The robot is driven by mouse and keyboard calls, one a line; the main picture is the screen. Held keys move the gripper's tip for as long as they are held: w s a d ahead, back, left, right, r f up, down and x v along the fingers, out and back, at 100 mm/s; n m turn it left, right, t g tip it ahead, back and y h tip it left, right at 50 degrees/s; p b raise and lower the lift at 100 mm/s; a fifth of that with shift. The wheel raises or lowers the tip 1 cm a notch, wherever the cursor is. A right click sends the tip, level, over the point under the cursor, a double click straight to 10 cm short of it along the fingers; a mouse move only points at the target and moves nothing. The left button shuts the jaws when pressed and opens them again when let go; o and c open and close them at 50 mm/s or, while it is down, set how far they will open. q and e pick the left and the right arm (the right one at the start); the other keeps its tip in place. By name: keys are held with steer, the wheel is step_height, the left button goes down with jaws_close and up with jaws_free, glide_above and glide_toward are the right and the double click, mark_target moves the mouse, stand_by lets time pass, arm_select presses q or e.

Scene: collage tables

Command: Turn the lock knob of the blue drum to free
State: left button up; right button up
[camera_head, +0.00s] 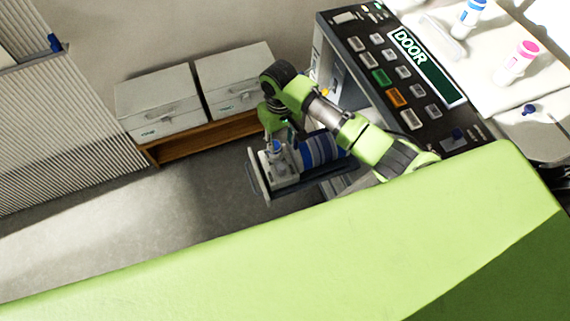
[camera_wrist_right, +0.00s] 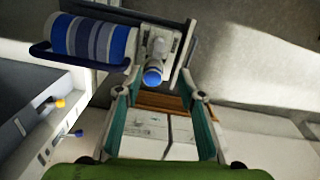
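The blue drum (camera_head: 318,150) has blue and grey stripes and lies on a pulled-out tray with a dark rim. It also shows in the right wrist view (camera_wrist_right: 95,38). A white end block (camera_wrist_right: 160,45) with small markings, too small to read, is at its end. The lock knob (camera_wrist_right: 152,76), a round blue cap, sticks out of this block. It also shows in the head view (camera_head: 276,147). My right gripper (camera_wrist_right: 160,90) is open, its fingers on either side of the knob and apart from it. My left gripper is not in view.
A black panel (camera_head: 352,48) with several buttons and a DOOR sign (camera_head: 425,65) stands above the tray. A white table (camera_head: 480,85) holds bottles at the upper right. Two grey drawer boxes (camera_head: 160,98) sit on a wooden shelf. The floor left of the tray is clear.

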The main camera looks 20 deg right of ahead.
mark_target(282, 167)
step_height(282, 167, down, 18)
steer(key=b, duration=0.4)
steer(key=shift+w+d, duration=0.1)
stand_by(0.3)
jaws_close()
